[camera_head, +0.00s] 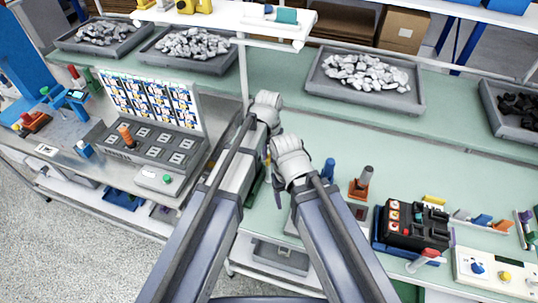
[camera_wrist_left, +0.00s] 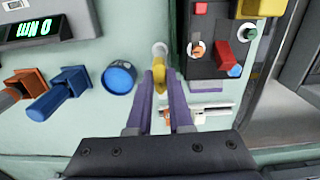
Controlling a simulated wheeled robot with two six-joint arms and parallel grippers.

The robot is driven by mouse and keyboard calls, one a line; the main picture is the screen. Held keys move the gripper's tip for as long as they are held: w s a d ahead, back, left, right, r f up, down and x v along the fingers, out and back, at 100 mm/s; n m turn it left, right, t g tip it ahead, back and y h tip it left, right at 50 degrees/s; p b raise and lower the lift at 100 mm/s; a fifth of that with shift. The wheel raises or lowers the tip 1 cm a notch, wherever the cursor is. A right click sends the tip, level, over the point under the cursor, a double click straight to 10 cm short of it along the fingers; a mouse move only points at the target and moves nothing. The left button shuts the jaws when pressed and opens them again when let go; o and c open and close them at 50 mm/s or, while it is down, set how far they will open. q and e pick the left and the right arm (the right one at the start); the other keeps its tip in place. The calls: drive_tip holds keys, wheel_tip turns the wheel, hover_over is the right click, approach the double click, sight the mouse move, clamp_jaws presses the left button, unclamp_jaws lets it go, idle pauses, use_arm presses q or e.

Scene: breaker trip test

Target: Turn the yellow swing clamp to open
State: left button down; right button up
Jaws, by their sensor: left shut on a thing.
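The yellow swing clamp (camera_wrist_left: 158,78) shows in the left wrist view, near the middle, just below a pale round post (camera_wrist_left: 160,50). My left gripper (camera_wrist_left: 159,88) has its two purple fingers shut on the clamp, one on either side. The fingers cover part of it. In the head view a small yellow patch (camera_head: 267,157) shows between my two forearms, and my arms hide most of the area around it. My right wrist is in the middle of the head view, over the bench. Its fingers are mostly hidden, so I cannot tell whether they are open.
In the left wrist view, a blue round cap (camera_wrist_left: 119,77) is left of the fingers, and a dark panel (camera_wrist_left: 212,60) with a red block is close on the right. In the head view, a black box (camera_head: 410,232) stands at right.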

sight(269, 157)
idle(0.4)
use_arm(q)
drive_tip(key=c, duration=0.8)
unclamp_jaws()
wheel_tip(269, 157, up, 8)
drive_tip(key=p, duration=0.8)
drive_tip(key=shift+f, duration=0.1)
